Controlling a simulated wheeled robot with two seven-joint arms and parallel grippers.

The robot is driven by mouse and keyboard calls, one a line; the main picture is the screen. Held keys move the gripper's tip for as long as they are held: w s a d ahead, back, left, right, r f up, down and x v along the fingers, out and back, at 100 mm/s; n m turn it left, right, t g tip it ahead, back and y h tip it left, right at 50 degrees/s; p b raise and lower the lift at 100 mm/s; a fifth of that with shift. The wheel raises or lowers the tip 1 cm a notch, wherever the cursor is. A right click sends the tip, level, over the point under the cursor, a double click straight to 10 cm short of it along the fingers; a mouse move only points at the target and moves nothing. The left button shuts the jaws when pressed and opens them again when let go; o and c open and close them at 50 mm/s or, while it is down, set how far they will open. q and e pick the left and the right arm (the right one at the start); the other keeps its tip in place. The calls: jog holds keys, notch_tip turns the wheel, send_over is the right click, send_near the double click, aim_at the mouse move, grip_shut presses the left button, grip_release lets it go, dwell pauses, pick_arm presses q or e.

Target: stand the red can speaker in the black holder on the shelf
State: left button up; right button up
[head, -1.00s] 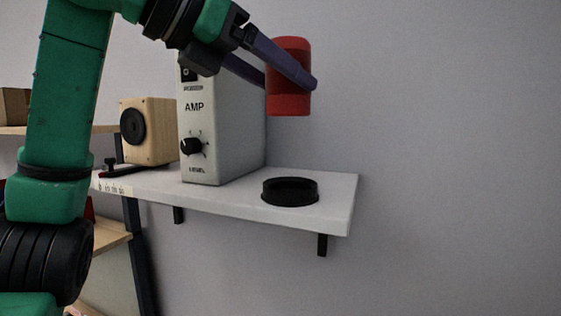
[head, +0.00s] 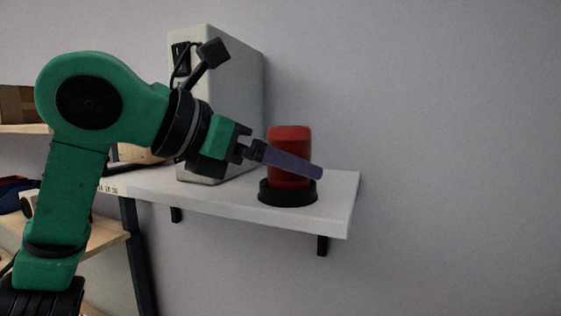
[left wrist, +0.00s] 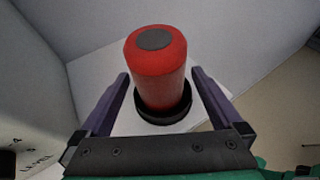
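The red can speaker (head: 289,142) stands upright in the black holder (head: 272,197) near the right end of the white shelf (head: 335,205). The can's lower end is inside the holder's ring. In the left wrist view the red can (left wrist: 160,78) shows its dark top disc, and the holder (left wrist: 180,112) rings its base. My left gripper (left wrist: 160,73) has one purple finger on each side of the can, with narrow gaps visible on both sides, so it looks open around it. In the head view its near finger (head: 292,163) crosses the can's lower half. My right gripper is not in view.
A tall grey amp (head: 232,95) stands on the shelf left of the can, partly behind my left arm. The wall is bare to the right and above the can. A wooden rack (head: 105,232) stands at the left.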

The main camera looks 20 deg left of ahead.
pick_arm(q)
jog(key=shift+s+r, duration=0.15)
jog(key=shift+s, duration=0.05)
jog(key=shift+s+a+r, duration=0.1)
jog(key=shift+a+r, duration=0.05)
jog(key=b+v, duration=0.2)
jog(key=v, duration=0.9)
jog(key=shift+s+a, duration=0.15)
jog(key=shift+s, duration=0.1)
jog(key=shift+w, duration=0.15)
